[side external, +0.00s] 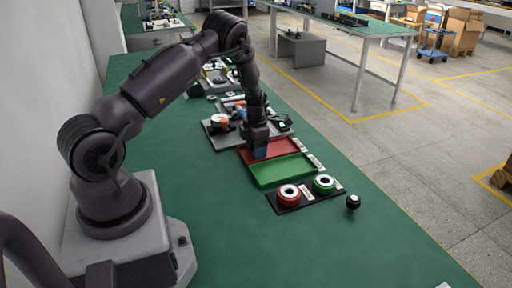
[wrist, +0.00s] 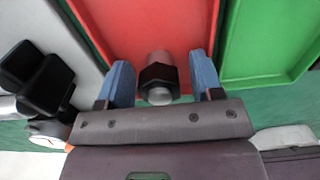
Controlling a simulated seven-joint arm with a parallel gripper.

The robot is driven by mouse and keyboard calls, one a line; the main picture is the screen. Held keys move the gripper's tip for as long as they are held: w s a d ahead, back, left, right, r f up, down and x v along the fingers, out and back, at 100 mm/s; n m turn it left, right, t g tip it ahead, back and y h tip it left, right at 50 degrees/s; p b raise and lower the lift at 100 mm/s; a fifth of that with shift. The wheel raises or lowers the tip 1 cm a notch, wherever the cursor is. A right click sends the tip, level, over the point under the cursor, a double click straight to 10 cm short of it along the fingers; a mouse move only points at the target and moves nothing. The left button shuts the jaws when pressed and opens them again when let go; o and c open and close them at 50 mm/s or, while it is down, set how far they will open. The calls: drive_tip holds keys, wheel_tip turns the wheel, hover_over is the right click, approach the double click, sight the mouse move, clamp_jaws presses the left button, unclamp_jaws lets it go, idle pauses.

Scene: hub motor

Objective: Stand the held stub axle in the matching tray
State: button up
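The stub axle (wrist: 158,78), with a black hex collar and a silver end, is between my gripper's two blue fingers in the wrist view. It appears upright over the red tray (wrist: 110,28), its end toward the camera. My gripper (wrist: 160,82) is open around it, with narrow gaps showing on both sides. In the side view my gripper (side external: 260,152) is low at the red tray (side external: 283,147) and hides the axle. The green tray (side external: 280,170) lies beside the red one and looks empty.
A grey tray (side external: 218,139) with several parts lies behind the red tray.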

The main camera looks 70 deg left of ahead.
wheel_tip(320, 180, up, 13)
drive_tip(key=s+d+r+m+t, duration=0.2)
drive_tip(key=d+r+m, duration=1.1)
drive_tip(key=r, duration=0.1)
drive_tip(key=s+d+r+m+t, duration=0.1)
drive_tip(key=s+d+r+m, duration=0.2)
drive_tip(key=s+d+m, duration=0.4)
drive_tip(key=s+d+r+m+t, duration=0.2)
drive_tip(key=s+d+m, duration=0.6)
drive_tip(key=m, duration=0.8)
wheel_tip(320, 180, up, 2)
drive_tip(key=shift+s+r+t, duration=0.15)
drive_tip(key=shift+s+t, duration=0.15)
drive_tip(key=shift+s, duration=0.4)
